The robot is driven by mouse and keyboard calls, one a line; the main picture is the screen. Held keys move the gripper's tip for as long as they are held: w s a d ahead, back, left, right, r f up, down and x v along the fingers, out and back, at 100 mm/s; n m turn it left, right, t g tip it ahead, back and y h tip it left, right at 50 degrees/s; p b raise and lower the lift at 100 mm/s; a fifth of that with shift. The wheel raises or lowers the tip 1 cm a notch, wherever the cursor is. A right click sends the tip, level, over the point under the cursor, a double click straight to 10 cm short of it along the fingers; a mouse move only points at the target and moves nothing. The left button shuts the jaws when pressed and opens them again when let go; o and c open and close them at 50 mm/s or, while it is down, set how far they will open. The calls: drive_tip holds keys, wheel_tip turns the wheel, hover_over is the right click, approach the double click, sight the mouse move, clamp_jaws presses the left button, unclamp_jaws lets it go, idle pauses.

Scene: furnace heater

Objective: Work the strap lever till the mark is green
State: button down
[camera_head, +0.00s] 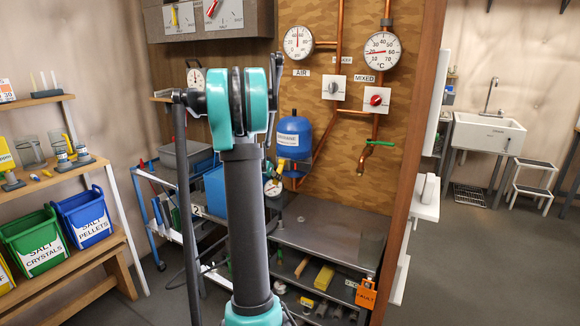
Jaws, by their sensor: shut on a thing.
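I cannot single out the strap lever or its colour mark with certainty. A green lever handle (380,143) sits on the copper pipe at the right of the wooden panel. A yellow lever (175,16) and a red lever (212,8) show on white plates of the grey box at the top left. My arm stands upright through the middle of the view and covers part of the panel and cart. My gripper is not visible, so its place relative to any lever cannot be seen.
The wooden panel (330,75) carries an AIR gauge (298,42), a MIXED gauge (382,51) and a blue tank (294,136). A metal bench (330,240) stands below with an orange FAULT tag (366,294). Shelves with bins (82,217) are left; floor is open at right.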

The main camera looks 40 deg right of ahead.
drive_tip(key=shift+w+d+f+t+h, duration=0.15)
drive_tip(key=shift+d+f+t+h, duration=0.2)
drive_tip(key=shift+h, duration=0.35)
drive_tip(key=shift+w+d+f+t+h, duration=0.15)
drive_tip(key=shift+d+f+t+h, duration=0.25)
drive_tip(key=shift+h, duration=0.3)
drive_tip(key=shift+a, duration=0.1)
